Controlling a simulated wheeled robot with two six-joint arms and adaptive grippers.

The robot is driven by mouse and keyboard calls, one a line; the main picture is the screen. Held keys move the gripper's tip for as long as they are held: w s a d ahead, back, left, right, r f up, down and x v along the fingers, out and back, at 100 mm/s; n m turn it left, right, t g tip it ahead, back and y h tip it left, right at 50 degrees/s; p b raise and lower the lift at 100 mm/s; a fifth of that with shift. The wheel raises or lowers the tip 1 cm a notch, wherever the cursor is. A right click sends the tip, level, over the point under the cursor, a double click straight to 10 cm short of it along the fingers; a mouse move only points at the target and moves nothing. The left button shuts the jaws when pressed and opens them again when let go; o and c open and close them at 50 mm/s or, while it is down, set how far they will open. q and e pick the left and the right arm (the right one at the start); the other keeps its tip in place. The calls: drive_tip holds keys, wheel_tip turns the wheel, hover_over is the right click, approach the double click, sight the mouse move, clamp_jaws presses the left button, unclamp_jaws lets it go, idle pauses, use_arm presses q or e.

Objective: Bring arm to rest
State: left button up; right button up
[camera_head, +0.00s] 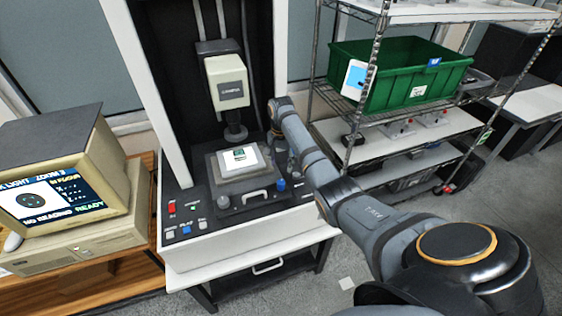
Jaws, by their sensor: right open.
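My right arm (370,215) comes in from the lower right and reaches over the right front of the measuring machine. Its wrist bends down beside the stage, and my right gripper (284,160) hangs there, small and partly hidden by the arm; it is open, and I see nothing held. The machine's stage (228,185) carries a white plate (238,162) with a small green and dark part (240,154) on it, left of the gripper. The cream measuring head (227,82) stands above the stage. My left gripper is out of view.
A monitor (50,200) at left reads "NO READING" and "READY". A button panel (185,215) lies at the machine's front left. A wire shelf (395,120) with a green bin (400,75) stands right of the machine, behind my arm. The floor (470,205) right of my arm is clear.

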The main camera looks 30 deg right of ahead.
drive_tip(key=shift+r, duration=0.3)
